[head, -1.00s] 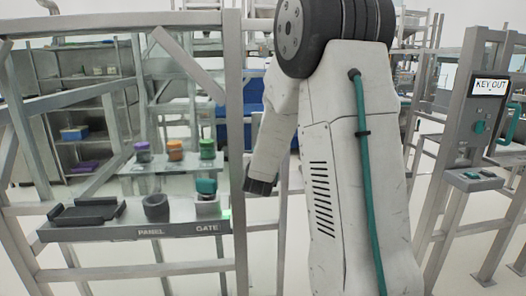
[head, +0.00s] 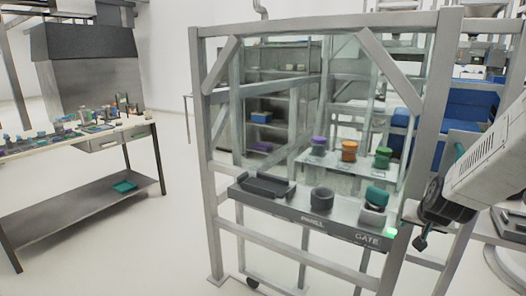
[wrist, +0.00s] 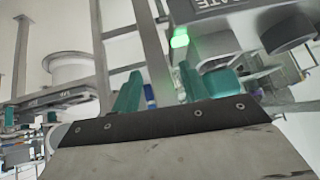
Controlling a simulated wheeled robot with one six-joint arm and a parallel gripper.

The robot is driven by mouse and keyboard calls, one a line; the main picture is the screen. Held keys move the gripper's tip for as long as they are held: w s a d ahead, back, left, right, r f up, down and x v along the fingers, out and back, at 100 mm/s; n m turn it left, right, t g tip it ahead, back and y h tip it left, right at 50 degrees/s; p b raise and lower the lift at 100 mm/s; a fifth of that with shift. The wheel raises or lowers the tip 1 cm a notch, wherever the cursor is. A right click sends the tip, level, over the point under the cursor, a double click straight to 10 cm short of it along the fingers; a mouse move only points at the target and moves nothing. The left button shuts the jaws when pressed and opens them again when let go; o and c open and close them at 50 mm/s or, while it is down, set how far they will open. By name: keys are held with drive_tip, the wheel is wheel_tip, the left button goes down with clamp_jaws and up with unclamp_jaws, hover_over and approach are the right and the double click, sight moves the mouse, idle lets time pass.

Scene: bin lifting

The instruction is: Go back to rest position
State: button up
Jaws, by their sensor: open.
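My gripper (head: 421,242) shows small and dark at the right of the head view, to the right of the shelf end marked GATE and apart from it. My white arm reaches in from the right edge. In the wrist view, my gripper (wrist: 160,88) has its two teal fingers spread with nothing between them. The shelf (head: 310,219) carries a black tray (head: 262,187), a dark round cup (head: 321,199) and a teal-topped piece (head: 376,196) on a grey holder. A green light (head: 390,231) glows at its right end.
A metal frame (head: 208,150) with clear panels stands around the shelf. Behind it are a purple, an orange and a green-topped piece (head: 383,157). A workbench (head: 75,142) with several small items stands at left. Open floor (head: 180,215) lies between bench and frame.

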drive_tip(key=s+a+r+n+g+y, duration=0.1)
drive_tip(key=s+a+r+n+g, duration=0.1)
drive_tip(key=s+a, duration=0.4)
drive_tip(key=s+a+r+n+g+y, duration=0.1)
drive_tip(key=s+a+r, duration=0.4)
drive_tip(key=s, duration=0.8)
drive_tip(key=s+a+r+n+g, duration=0.3)
drive_tip(key=s+a, duration=0.4)
drive_tip(key=s, duration=0.3)
drive_tip(key=shift+s+r+y, duration=0.2)
drive_tip(key=shift+r+y, duration=0.2)
drive_tip(key=shift+r, duration=0.3)
